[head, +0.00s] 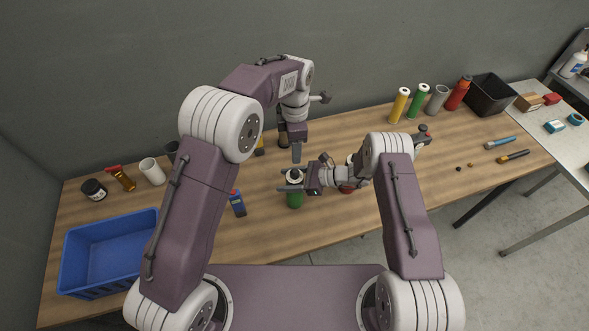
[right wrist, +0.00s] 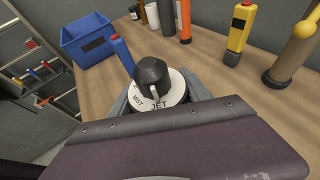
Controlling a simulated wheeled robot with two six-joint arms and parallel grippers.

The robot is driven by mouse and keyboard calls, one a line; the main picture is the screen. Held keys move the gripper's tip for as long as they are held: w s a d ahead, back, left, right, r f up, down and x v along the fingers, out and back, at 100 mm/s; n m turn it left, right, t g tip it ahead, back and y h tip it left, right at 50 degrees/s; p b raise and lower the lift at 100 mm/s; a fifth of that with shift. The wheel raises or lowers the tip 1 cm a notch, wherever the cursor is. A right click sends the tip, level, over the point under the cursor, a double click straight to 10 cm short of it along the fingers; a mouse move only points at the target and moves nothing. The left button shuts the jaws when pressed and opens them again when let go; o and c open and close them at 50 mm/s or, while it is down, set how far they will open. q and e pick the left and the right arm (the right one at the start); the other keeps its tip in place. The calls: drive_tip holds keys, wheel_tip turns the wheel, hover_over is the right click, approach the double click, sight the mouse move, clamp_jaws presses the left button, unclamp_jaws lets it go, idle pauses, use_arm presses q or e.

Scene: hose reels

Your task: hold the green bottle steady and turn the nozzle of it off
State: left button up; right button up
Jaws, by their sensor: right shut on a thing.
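The green bottle (head: 295,200) stands upright on the wooden table, in front of my grippers. Its top is a white dial (right wrist: 170,92) with a black knob (right wrist: 152,74); the words MIST and JET show on the dial. A pale pointer on the knob faces the JET side. My right gripper (head: 289,179) is shut on the bottle near its top, with its grey fingers on either side just under the dial. My left gripper (head: 297,153) hangs pointing down, just behind and above the bottle top, apart from it. Its jaw gap cannot be made out.
A blue bin (head: 105,255) sits at the table's left end, a black bin (head: 490,93) at the back right. A dark red thing (head: 347,187) is partly hidden by my right arm. The table's front strip is clear.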

sight(294, 171)
use_arm(q)
wheel_tip(294, 171, down, 11)
drive_tip(key=shift+f, duration=0.15)
clamp_jaws()
